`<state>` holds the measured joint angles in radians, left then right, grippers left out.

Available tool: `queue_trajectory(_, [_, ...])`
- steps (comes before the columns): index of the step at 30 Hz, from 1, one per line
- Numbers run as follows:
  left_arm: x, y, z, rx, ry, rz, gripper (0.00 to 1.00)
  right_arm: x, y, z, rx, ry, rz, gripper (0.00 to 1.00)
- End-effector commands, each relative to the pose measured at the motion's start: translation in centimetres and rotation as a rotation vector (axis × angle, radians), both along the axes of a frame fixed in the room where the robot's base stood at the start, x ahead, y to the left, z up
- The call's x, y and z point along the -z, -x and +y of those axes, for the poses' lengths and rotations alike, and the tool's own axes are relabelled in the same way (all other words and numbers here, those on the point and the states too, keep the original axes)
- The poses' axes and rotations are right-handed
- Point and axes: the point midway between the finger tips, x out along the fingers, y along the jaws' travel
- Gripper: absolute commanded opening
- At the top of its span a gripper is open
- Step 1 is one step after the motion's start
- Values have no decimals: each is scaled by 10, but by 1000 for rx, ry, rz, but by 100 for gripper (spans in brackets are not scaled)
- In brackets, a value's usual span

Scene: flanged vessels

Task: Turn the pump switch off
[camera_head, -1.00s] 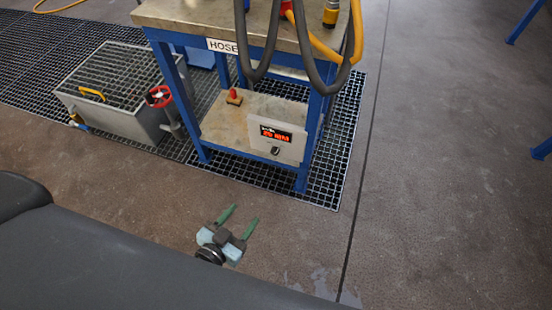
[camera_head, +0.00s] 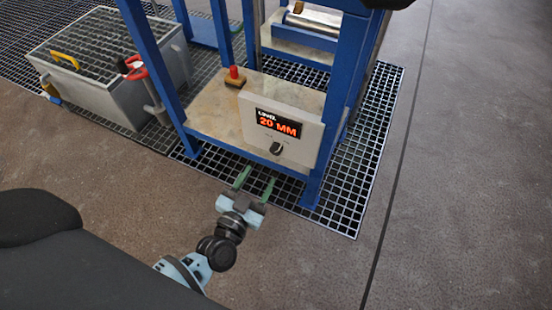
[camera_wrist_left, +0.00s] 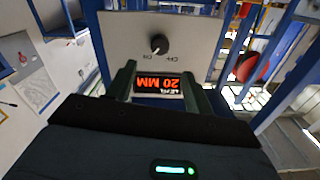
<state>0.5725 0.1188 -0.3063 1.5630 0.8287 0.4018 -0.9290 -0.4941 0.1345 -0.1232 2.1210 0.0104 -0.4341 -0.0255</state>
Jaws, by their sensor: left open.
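The pump switch is a small black knob (camera_head: 276,148) on a pale control box (camera_head: 310,140), below a display reading LEVEL 20 MM (camera_head: 279,123). In the left wrist view the box appears upside down. There the knob (camera_wrist_left: 159,43) has small labels beside it, and its white mark seems to point toward the left one, apparently ON. My left gripper (camera_head: 256,182) is open and empty, with green fingers pointing toward the box from below and in front. In the wrist view its fingertips (camera_wrist_left: 158,72) flank the display, apart from the knob.
The box stands on the lower shelf (camera_head: 215,112) of a blue-framed table, with a blue leg (camera_head: 325,150) close on its right. A red-topped button (camera_head: 235,76) is behind it. A grey tank (camera_head: 100,80) with a red valve handle (camera_head: 132,67) is left. Floor at right is clear.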

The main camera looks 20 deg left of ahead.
Motion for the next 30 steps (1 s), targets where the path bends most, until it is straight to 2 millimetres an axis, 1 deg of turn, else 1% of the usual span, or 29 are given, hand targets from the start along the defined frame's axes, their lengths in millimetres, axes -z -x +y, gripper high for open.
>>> queue_trajectory(1, [5,0,0,0,0,1,52,4,1,0,0,1,4,36])
queue_trajectory(2, [6,0,0,0,0,2,52,5,2,0,-1,0,6,36])
queue_trajectory(8, [6,-1,0,1,0,2,52,4,8,0,0,0,17,36])
queue_trajectory(11, [6,-5,0,0,1,1,52,5,11,0,-1,0,22,36])
queue_trajectory(14, [7,-16,-1,0,0,1,52,9,12,0,-1,1,28,36])
queue_trajectory(18, [7,-37,-1,-1,0,0,52,17,13,0,-1,1,31,36])
queue_trajectory(24, [7,-64,-2,0,1,2,52,25,8,0,-1,1,25,36])
queue_trajectory(27, [7,-73,-3,0,-1,3,52,27,4,0,-1,1,19,36])
queue_trajectory(30, [7,-77,-3,0,1,4,52,28,2,0,-2,2,14,36])
